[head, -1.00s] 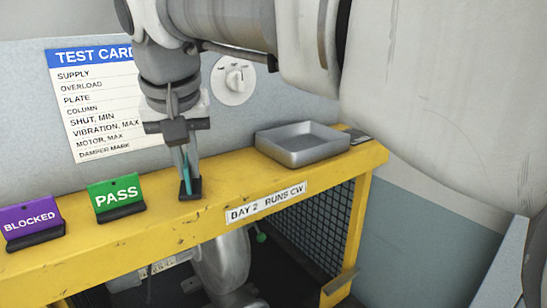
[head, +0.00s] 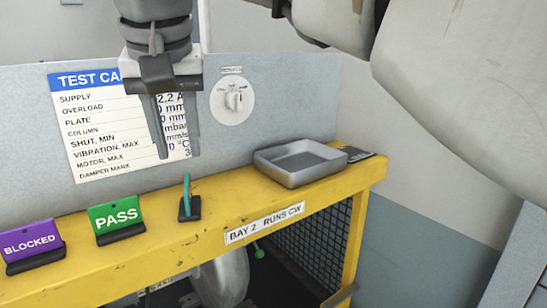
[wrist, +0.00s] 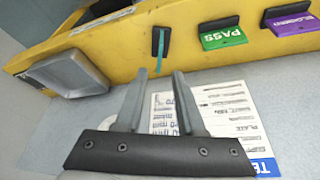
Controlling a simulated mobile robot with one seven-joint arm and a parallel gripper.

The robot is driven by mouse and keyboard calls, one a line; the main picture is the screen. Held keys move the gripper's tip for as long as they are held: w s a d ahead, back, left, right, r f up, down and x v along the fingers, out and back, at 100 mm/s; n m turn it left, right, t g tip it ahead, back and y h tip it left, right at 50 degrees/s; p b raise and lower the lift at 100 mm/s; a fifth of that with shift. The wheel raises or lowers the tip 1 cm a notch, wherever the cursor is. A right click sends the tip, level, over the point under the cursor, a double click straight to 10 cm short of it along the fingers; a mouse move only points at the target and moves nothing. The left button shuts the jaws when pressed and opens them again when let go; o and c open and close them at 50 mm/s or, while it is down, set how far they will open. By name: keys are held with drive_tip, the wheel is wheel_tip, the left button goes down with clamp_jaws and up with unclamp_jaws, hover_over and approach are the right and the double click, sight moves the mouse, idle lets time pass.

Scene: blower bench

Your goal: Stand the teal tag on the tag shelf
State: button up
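The teal tag (head: 186,191) stands upright in a small black holder (head: 190,209) on the yellow shelf (head: 225,210), to the right of the green PASS tag. It is seen nearly edge-on. In the wrist view the teal tag (wrist: 161,45) shows beyond the fingertips, apart from them. My gripper (head: 179,155) is open and empty, raised above the shelf in front of the test card. The wrist view shows a clear gap between its two fingers (wrist: 158,72).
A green PASS tag (head: 116,215) and a purple BLOCKED tag (head: 31,243) stand on the shelf's left part. A grey metal tray (head: 300,163) sits at the right. A test card (head: 110,150) and a dial (head: 232,100) are on the wall behind.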

drive_tip(key=d+f+m, duration=0.1)
drive_tip(key=d+f, duration=0.2)
drive_tip(key=d, duration=0.5)
drive_tip(key=d+f, duration=0.3)
drive_tip(key=d, duration=0.6)
drive_tip(key=s+d+f+m, duration=0.1)
drive_tip(key=s+d+f, duration=0.3)
drive_tip(key=d+f, duration=0.2)
drive_tip(key=s+d+f+m+t+h, duration=0.1)
drive_tip(key=s+d+f, duration=0.3)
drive_tip(key=f, duration=0.6)
drive_tip(key=shift+s+d+f+m, duration=0.2)
drive_tip(key=shift+s+d+m, duration=0.1)
drive_tip(key=shift+d, duration=0.95)
